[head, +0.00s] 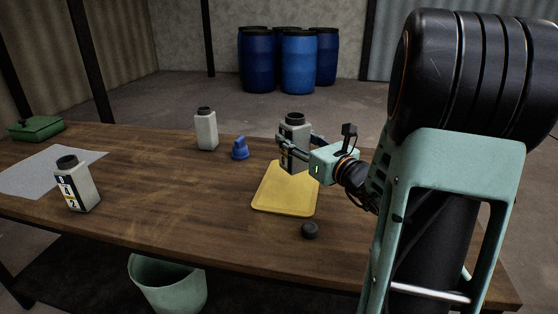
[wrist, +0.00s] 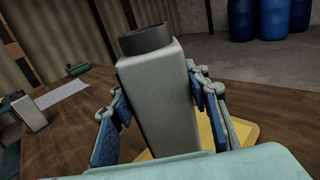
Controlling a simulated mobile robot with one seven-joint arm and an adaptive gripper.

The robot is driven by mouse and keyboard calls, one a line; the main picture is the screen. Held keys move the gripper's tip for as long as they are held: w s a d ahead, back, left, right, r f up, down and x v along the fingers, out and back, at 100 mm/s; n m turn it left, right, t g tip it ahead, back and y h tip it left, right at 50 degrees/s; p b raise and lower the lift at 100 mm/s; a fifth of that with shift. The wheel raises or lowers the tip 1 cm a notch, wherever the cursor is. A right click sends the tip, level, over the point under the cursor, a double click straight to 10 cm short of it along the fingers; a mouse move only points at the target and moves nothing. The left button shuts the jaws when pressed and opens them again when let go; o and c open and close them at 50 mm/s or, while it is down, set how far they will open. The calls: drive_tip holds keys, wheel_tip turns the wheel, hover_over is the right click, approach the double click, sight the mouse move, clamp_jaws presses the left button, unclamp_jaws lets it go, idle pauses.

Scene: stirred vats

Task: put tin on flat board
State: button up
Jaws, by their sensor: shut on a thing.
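A grey square-sided tin (head: 294,130) with a black cap and a dark-marked label is upright between the fingers of my gripper (head: 300,144). It fills the middle of the wrist view (wrist: 157,95), with a blue finger pad on each side. My gripper is shut on it. The tin is over the far part of the flat yellow board (head: 285,196), which lies on the table. The board's edge also shows in the wrist view (wrist: 240,133). The tin's base is partly hidden, so I cannot tell whether it touches the board.
A similar labelled tin (head: 75,184) stands at left by a grey sheet (head: 38,172). A pale bottle (head: 206,130) and a blue object (head: 240,149) stand left of the board. A dark round knob (head: 310,230) lies just in front. A green box (head: 36,128) is far left.

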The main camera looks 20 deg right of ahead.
sight(304, 166)
drive_tip(key=shift+w+d+f+b, duration=0.1)
drive_tip(key=shift+w+f+b, duration=0.45)
drive_tip(key=shift+f, duration=0.65)
drive_tip(key=shift+w+d+f+b, duration=0.1)
drive_tip(key=shift+w+f+b, duration=0.4)
drive_tip(key=shift+f, duration=0.75)
drive_tip(key=shift+w+d+f+b, duration=0.1)
drive_tip(key=shift+w+f+b, duration=0.25)
drive_tip(key=shift+w+f, duration=0.6)
drive_tip(key=shift+s+f, duration=0.25)
drive_tip(key=shift+f, duration=0.2)
drive_tip(key=o, duration=1.2)
drive_tip(key=shift+r, duration=0.15)
drive_tip(key=shift+s+r, duration=0.1)
drive_tip(key=shift+r, duration=0.05)
drive_tip(key=s, duration=0.4)
drive_tip(key=s+d+p, duration=0.1)
drive_tip(key=s, duration=0.2)
drive_tip(key=s+d+p, duration=0.1)
drive_tip(key=s, duration=0.3)
drive_tip(key=shift+s+d, duration=0.1)
drive_tip(key=shift+s, duration=0.25)
